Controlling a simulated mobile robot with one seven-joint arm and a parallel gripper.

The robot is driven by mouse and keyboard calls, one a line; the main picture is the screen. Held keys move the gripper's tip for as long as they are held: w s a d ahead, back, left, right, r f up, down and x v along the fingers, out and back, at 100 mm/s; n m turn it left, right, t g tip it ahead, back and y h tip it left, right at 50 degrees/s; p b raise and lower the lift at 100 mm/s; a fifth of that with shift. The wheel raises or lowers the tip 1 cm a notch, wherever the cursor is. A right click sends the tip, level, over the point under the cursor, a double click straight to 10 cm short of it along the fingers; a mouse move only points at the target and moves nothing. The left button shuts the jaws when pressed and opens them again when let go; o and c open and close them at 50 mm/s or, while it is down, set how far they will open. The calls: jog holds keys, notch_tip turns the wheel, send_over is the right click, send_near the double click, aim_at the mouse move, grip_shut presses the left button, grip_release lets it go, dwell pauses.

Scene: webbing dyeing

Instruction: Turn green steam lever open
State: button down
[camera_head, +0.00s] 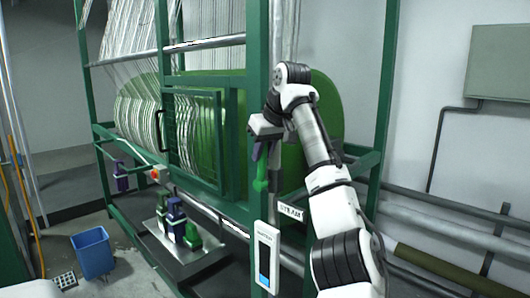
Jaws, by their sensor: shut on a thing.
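The green steam lever (261,172) is on the front of the green machine frame, close to the upright post. Its lower part hangs below my gripper, roughly upright. My gripper (262,147) comes down from the upper right and is shut on the lever's upper part. The gripper body hides the lever's top end. A white label reading STEAM (290,211) is just below and to the right of the lever.
A white panel with a blue level strip (267,257) is below the lever. A metal tray (208,261) holds several bottles at the lower left, near a blue bin (92,252). A green-framed door (193,142) is left of the gripper. Pipes (440,225) run along the right wall.

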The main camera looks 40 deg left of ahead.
dwell(0.3)
jog(key=c, duration=1.3)
grip_release()
jog(key=shift+r, duration=0.1)
